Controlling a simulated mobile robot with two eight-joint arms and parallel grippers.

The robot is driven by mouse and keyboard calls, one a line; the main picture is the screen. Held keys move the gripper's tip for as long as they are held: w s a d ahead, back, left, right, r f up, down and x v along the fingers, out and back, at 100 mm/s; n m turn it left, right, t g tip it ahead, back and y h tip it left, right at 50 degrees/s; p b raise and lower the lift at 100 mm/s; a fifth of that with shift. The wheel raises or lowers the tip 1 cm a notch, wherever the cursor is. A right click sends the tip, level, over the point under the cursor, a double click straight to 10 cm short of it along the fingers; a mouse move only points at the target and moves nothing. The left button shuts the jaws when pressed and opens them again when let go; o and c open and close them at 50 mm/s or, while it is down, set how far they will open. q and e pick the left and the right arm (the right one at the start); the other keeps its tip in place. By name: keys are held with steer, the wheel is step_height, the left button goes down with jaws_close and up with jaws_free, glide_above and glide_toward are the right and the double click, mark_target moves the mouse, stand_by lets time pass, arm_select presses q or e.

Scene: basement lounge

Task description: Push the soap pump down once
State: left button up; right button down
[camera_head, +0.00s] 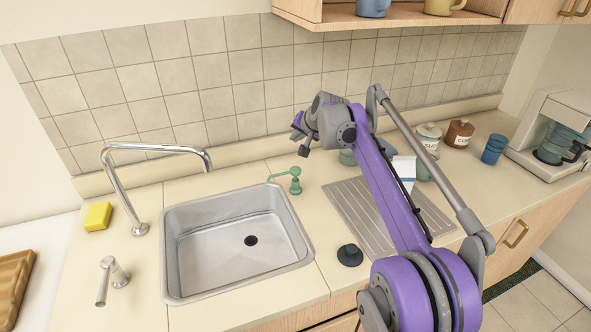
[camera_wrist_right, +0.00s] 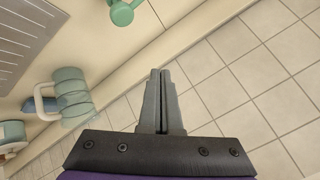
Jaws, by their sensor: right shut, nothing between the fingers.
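The green soap pump (camera_head: 295,182) stands upright on the counter between the sink and the drainboard, its spout pointing left. It also shows at the top edge of the right wrist view (camera_wrist_right: 122,13), partly cut off. My right gripper (camera_head: 304,150) is up near the tiled wall, above the pump and apart from it. Its fingers (camera_wrist_right: 162,74) are shut together and empty, with nothing between them. My left gripper is not in view.
The steel sink (camera_head: 175,270) and its tall faucet (camera_head: 138,228) are left of the pump. A yellow sponge (camera_head: 97,216) lies far left. The ribbed drainboard (camera_head: 345,203), canisters (camera_head: 458,135) and coffee maker (camera_head: 550,130) are right. A shelf (camera_head: 400,19) hangs above.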

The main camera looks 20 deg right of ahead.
steer(key=b, duration=0.5)
glide_above(294, 168)
steer(key=s, duration=0.2)
step_height(294, 168, down, 6)
steer(key=shift+f, duration=0.25)
steer(key=shift+w+f, duration=0.1)
steer(key=shift+f, duration=0.95)
steer(key=shift+f, duration=0.1)
stand_by(0.3)
steer(key=shift+f, duration=0.3)
steer(key=shift+f+b, duration=0.75)
steer(key=shift+f, duration=0.2)
stand_by(0.9)
steer(key=shift+r, duration=0.15)
stand_by(0.3)
steer(key=shift+d+r+p, duration=0.1)
steer(key=shift+r+p, duration=1.05)
steer(key=shift+r, duration=0.1)
